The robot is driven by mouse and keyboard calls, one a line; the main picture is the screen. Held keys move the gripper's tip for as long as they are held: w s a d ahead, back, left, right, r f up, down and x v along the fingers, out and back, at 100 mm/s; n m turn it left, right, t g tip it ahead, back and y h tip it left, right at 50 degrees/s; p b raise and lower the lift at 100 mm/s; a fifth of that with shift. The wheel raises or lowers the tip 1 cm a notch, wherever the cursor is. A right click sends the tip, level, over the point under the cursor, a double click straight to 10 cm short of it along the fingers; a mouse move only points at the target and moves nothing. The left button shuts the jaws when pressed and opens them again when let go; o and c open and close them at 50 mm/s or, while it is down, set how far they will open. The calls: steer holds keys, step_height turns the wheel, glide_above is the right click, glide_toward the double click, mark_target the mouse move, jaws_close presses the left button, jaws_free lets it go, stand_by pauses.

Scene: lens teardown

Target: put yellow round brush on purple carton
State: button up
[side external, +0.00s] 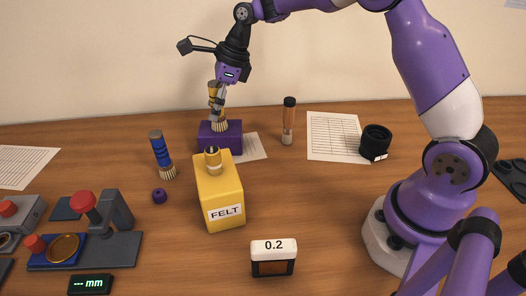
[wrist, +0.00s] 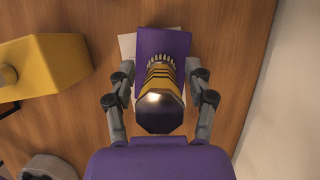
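The yellow round brush (side external: 213,96) has dark bands and pale bristles and stands upright, bristles down, on top of the purple carton (side external: 220,141). In the wrist view the brush (wrist: 160,90) is seen from its dark handle end, with the purple carton (wrist: 165,40) under its bristles. My gripper (side external: 218,104) is around the brush. In the wrist view its fingers (wrist: 163,72) are spread on either side, with a narrow gap showing between them and the brush. The fingers partly hide the brush in the side view.
A yellow FELT box (side external: 219,190) stands in front of the carton. A blue brush (side external: 161,156) and purple cap (side external: 159,196) are left. An orange vial (side external: 288,121) and black lens part (side external: 376,142) are right. A box marked 0.2 (side external: 273,257) is in front.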

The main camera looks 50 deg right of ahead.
steer(key=s+r+n+t+h, duration=0.1)
steer(key=s+r+n, duration=0.9)
steer(key=r, duration=0.2)
steer(key=s+d+f+n+t+h, duration=0.1)
steer(key=s+f+n, duration=0.3)
steer(key=s+n, duration=0.9)
steer(key=d+n+h, duration=0.1)
steer(key=n, duration=0.2)
steer(key=shift+s+f+t, duration=0.15)
steer(key=shift+s+t, duration=0.05)
steer(key=shift+t, duration=0.1)
